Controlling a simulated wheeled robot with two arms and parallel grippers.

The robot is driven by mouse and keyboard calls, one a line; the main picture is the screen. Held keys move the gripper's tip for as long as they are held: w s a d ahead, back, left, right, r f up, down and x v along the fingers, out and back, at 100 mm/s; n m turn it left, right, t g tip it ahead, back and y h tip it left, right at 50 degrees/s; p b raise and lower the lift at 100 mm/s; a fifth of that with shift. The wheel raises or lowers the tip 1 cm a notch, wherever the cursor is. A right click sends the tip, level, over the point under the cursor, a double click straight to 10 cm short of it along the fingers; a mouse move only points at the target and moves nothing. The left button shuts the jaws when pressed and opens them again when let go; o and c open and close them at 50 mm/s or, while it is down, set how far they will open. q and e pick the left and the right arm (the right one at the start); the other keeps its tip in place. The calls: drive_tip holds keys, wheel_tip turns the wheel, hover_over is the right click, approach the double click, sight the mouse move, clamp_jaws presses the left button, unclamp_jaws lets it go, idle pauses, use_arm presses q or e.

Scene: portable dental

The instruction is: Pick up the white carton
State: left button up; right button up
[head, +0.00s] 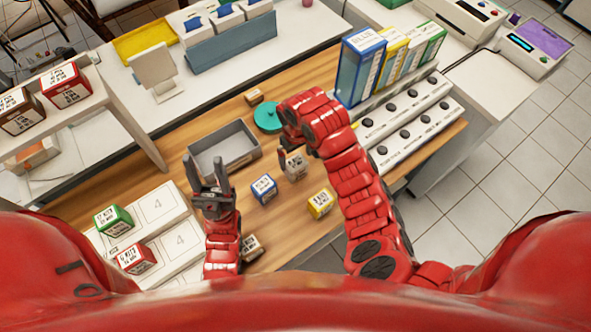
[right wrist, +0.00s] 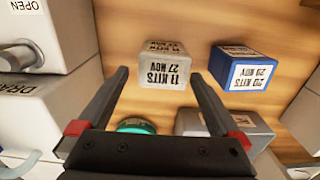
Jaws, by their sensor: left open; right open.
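The white carton (head: 294,168), a small box with a printed label, stands on the wooden desk and is partly hidden by my right gripper (head: 284,150) in the head view. In the right wrist view the carton (right wrist: 165,68) shows the label "11 KITS 27 NOV" and lies ahead, between the lines of the two open fingers. The fingertips appear just short of it, with no visible contact. My left gripper (head: 206,170) is open and empty, pointing up in front of the grey tray (head: 226,163).
A blue carton (head: 263,188) stands close to the white one, and a yellow carton (head: 321,203) stands to the right. A teal round object (head: 267,116) lies behind. Green (head: 113,220) and red (head: 137,258) cartons sit on numbered white pads at left. Upright boxes (head: 362,70) stand at right.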

sight(296, 163)
drive_tip(key=shift+s+f+b, duration=0.15)
drive_tip(key=shift+f+b, duration=0.15)
drive_tip(key=shift+f, duration=0.55)
drive_tip(key=shift+s+a+f, duration=0.1)
drive_tip(key=shift+f, duration=0.15)
wheel_tip(296, 163, down, 2)
drive_tip(key=shift+s+f+p, duration=0.1)
drive_tip(key=shift+p, duration=0.85)
drive_tip(key=shift+f, duration=0.6)
drive_tip(key=c, duration=1.3)
drive_tip(key=shift+r, duration=0.1)
